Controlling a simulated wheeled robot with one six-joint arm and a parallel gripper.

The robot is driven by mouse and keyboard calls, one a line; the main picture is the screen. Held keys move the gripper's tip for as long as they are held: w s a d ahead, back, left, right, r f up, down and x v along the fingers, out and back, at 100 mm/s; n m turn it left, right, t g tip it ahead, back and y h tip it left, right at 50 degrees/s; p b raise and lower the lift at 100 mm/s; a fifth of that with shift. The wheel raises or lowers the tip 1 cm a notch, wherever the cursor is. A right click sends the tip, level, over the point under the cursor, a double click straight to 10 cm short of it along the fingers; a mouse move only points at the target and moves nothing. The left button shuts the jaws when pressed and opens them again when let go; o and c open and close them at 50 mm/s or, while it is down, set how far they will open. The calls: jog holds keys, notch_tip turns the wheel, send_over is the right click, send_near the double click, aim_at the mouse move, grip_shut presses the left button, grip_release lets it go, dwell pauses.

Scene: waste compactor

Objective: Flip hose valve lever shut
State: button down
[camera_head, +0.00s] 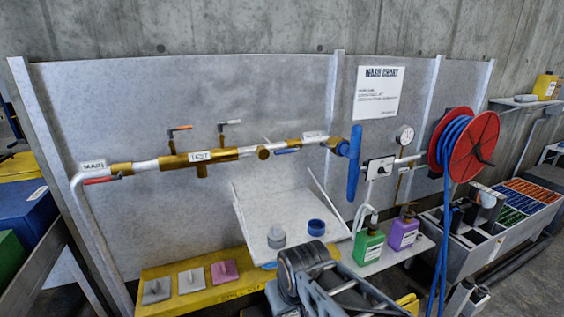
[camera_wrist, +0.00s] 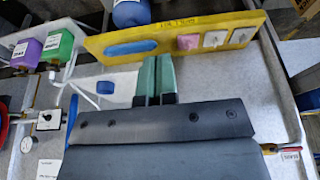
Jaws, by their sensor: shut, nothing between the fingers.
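A pipe run (camera_head: 145,166) crosses the grey panel with several brass valves. A short blue lever (camera_head: 287,151) lies along the pipe, beside a small white label (camera_head: 315,135) too blurred to read surely; it may be the hose valve lever. A red lever (camera_head: 98,181) lies along the pipe by the label MAIN, and its red grip also shows in the wrist view (camera_wrist: 291,148). My gripper (camera_wrist: 156,62) is shut and empty, its green-grey fingers side by side. It is apart from the levers. My dark arm is low in the head view, with the fingertips hidden there.
A blue upright handle or wheel (camera_head: 353,168) stands at the pipe's right. A red hose reel (camera_head: 472,145) stands further right. A tray (camera_head: 263,208), a green bottle (camera_head: 367,245), a purple bottle (camera_head: 404,231) and a yellow board (camera_head: 215,294) are below. The panel above the pipe is mostly clear.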

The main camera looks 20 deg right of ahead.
jog(key=w+d+n+t+b, duration=0.4)
jog(key=w+n+t+b, duration=0.2)
jog(key=w+n, duration=0.5)
jog(key=w+d+r+n+t+b, duration=0.1)
jog(key=w+d+n+t+b, duration=0.4)
jog(key=w+n+t, duration=0.3)
jog(key=w+d+r+n+t+b, duration=0.1)
jog(key=w+d+n+t+b, duration=0.4)
jog(key=w+n, duration=0.9)
jog(key=n+t+b, duration=0.1)
jog(key=n+t, duration=0.1)
jog(key=shift+n+b, duration=0.35)
jog(key=shift+n, duration=0.05)
jog(key=shift+w+r, duration=0.1)
